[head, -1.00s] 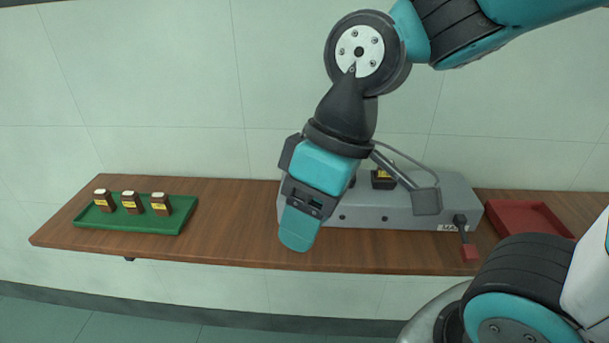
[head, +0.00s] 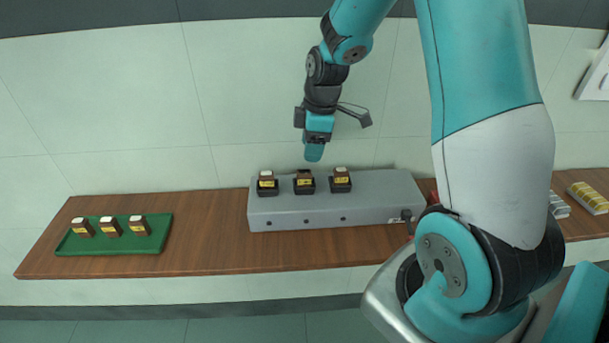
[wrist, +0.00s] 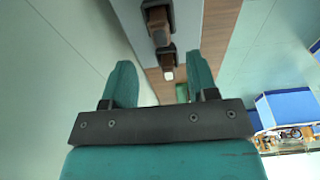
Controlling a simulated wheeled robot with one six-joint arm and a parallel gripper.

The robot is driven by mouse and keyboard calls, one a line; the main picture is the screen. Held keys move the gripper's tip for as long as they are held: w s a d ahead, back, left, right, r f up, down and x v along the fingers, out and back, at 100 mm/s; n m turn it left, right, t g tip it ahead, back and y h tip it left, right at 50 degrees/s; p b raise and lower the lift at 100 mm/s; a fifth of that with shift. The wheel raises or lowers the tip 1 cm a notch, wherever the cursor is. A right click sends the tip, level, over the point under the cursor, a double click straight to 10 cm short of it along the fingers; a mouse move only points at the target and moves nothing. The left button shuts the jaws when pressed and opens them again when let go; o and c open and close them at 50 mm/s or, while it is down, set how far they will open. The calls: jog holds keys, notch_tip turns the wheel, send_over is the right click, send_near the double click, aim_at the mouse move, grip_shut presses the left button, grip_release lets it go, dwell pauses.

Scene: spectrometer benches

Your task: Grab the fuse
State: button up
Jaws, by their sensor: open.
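Several brown fuses with yellow labels are in view. Three sit in black sockets on the grey spectrometer box: a left one (head: 266,180) and a right one (head: 341,177) with pale tops, and a middle one (head: 304,180) with a dark top. Three more pale-topped fuses (head: 110,226) stand on the green tray (head: 160,241) at the left. My gripper (head: 314,153) is open and empty, just above and behind the middle fuse. In the wrist view, a dark-topped fuse (wrist: 158,25) shows beyond the fingers, with a pale-topped one below it.
The wooden shelf (head: 215,240) is clear between tray and box. A switch (head: 406,214) is on the box's right front. A red tray (head: 426,188) is mostly hidden behind my arm. Other items (head: 588,197) lie at the far right. The wall is close behind.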

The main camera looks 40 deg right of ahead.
aim_at(304, 171)
jog(key=f+p, duration=0.1)
jog(key=f, duration=0.1)
jog(key=a+f+p, duration=0.1)
jog(key=f, duration=0.2)
jog(key=w+f+p, duration=0.1)
jog(key=f, duration=0.2)
jog(key=shift+a, duration=0.25)
grip_shut()
